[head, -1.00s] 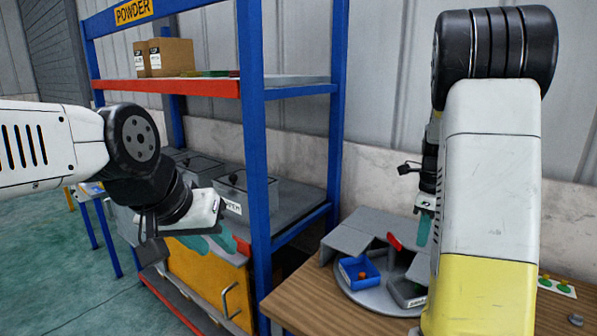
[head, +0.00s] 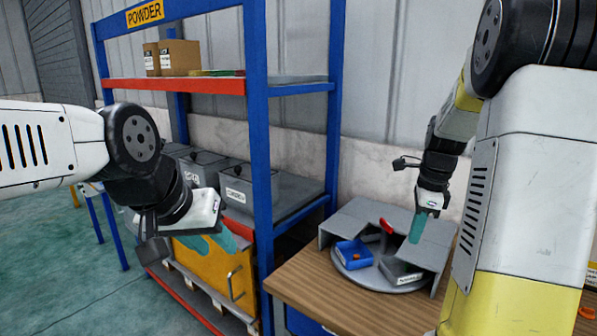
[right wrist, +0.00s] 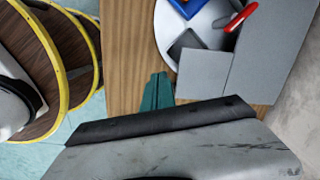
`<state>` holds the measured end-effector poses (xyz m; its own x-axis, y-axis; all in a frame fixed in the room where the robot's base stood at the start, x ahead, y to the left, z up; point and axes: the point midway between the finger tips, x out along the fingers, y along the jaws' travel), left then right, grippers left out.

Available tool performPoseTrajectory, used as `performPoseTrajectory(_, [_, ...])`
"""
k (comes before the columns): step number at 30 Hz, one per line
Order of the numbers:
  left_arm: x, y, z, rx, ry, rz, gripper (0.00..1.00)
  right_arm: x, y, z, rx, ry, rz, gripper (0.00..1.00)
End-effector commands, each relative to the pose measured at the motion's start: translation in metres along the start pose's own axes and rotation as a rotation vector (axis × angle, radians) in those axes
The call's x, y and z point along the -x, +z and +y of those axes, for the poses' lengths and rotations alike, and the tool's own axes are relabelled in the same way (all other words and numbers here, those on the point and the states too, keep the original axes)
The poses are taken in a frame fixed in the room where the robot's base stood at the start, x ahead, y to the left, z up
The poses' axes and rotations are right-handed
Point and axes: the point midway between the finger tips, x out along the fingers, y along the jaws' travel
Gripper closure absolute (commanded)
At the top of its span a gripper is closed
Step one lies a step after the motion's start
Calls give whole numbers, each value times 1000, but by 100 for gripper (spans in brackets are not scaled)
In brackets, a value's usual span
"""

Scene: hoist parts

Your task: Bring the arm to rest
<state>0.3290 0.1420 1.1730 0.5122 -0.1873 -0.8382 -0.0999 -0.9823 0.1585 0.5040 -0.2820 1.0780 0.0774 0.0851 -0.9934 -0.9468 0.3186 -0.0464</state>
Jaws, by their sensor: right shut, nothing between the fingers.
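My right arm stands at the right of the head view. In the right wrist view the closed fingers (right wrist: 158,90) show over the wood, beside the white round plate (right wrist: 215,27). My left gripper (head: 213,243) hangs in front of the blue shelf, its two teal fingers apart and seemingly empty.
A blue bin (head: 354,254) and a grey bin (head: 400,270) sit on the turntable, with a red piece (head: 387,226) behind. Grey panels stand around it. The blue shelf (head: 258,130) holds grey boxes and cartons. The table's front (head: 330,305) is bare.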

Motion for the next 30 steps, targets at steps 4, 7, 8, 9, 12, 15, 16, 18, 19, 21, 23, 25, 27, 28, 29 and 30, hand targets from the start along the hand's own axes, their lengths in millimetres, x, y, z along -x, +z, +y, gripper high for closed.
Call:
performPoseTrajectory(4, [0,0,0,0,0,0,64,16,14,19,189,-38,-54,100])
performPoseTrajectory(7, [0,0,0,0,0,0,64,29,26,36,355,-79,-87,100])
performPoseTrajectory(8, [0,0,0,0,0,0,64,33,30,42,414,-95,-97,100])
performPoseTrajectory(9, [0,0,0,0,0,0,64,40,36,51,501,-119,-108,100])
performPoseTrajectory(12, [0,0,0,0,0,0,64,60,52,80,772,-205,-120,100])
performPoseTrajectory(15, [0,0,0,0,0,0,64,77,66,115,1082,-305,-90,100])
performPoseTrajectory(16, [0,0,0,0,0,0,64,82,70,126,1174,-335,-73,100])
performPoseTrajectory(18, [0,0,0,0,0,0,64,89,76,149,1373,-396,-21,100])
performPoseTrajectory(19, [0,0,0,0,0,0,64,91,79,158,1452,-419,5,100])
performPoseTrajectory(21, [0,0,0,0,0,0,64,95,82,176,1614,-461,68,100])
performPoseTrajectory(23, [0,0,0,0,0,0,64,96,84,187,1725,-485,121,100])
performPoseTrajectory(25, [0,0,0,0,0,0,64,96,86,197,1821,-504,171,100])
performPoseTrajectory(27, [0,0,0,0,0,0,64,96,86,203,1883,-512,205,100])
performPoseTrajectory(28, [0,0,0,0,0,0,64,96,87,205,1900,-514,215,100])
performPoseTrajectory(29, [0,0,0,0,0,0,64,96,87,206,1912,-515,221,100])
performPoseTrajectory(30, [0,0,0,0,0,0,64,95,87,207,1921,-515,226,100])
